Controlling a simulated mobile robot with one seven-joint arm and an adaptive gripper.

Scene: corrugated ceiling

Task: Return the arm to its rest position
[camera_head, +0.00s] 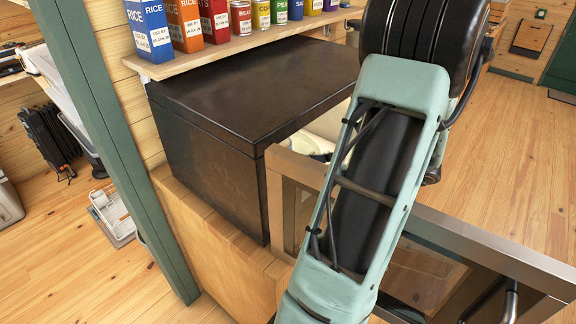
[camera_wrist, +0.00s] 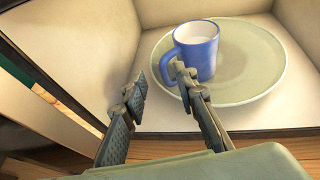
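My gripper (camera_wrist: 160,88) shows in the wrist view with its two fingers spread apart and nothing between them. It is at the opening of a light-walled cavity. A blue mug (camera_wrist: 202,52) with pale contents stands upright on a pale green plate (camera_wrist: 250,75) inside it. The right fingertip is close to the mug's handle; I cannot tell whether they touch. In the head view my arm (camera_head: 370,190) reaches forward past the dark box-shaped appliance (camera_head: 210,120), and my gripper is hidden there.
The appliance's framed door (camera_head: 470,240) stands open, passing behind my arm. A shelf (camera_head: 250,45) with cans and boxes, including a rice box (camera_head: 150,30), runs above the appliance. A green post (camera_head: 110,130) stands at left. Wooden floor (camera_head: 500,140) is clear at right.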

